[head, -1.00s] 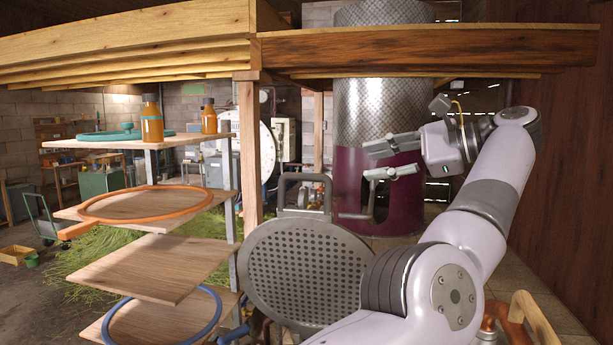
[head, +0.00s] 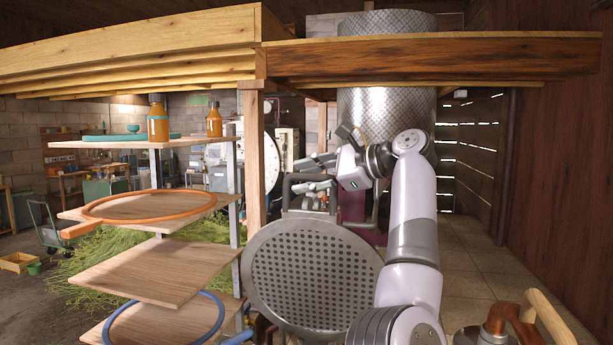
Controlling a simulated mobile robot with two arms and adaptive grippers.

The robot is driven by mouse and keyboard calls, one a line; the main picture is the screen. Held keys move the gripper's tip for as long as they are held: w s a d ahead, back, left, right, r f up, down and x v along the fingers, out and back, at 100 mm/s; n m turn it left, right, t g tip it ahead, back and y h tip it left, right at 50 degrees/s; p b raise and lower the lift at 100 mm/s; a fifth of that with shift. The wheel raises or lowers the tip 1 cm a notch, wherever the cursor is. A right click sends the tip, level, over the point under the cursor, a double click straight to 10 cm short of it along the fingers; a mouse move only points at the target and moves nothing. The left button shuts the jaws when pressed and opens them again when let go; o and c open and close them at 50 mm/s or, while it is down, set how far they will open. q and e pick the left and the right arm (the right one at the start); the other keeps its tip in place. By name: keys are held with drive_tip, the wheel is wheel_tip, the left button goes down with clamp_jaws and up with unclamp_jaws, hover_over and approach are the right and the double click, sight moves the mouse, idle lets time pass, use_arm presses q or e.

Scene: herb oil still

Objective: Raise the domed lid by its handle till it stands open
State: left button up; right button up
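A grey tube loop, like a handle (head: 286,192), rises behind the top of a round perforated grey plate (head: 312,272). The fingertips overlap the loop's top bar in the picture; I cannot tell whether they touch it. Nothing is clearly held. No domed lid can be made out for sure, and whether the loop belongs to one is unclear.
A tall diamond-patterned metal vessel (head: 388,115) stands behind my arm. A wooden beam (head: 430,58) crosses above. Shelves with an orange hoop (head: 150,206) and bottles (head: 158,120) stand at left. A curved wooden handle (head: 550,318) is at bottom right.

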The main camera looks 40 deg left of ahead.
use_arm(q)
drive_tip(key=shift+c, duration=0.2)
drive_tip(key=shift+a, duration=0.1)
clamp_jaws()
idle(0.7)
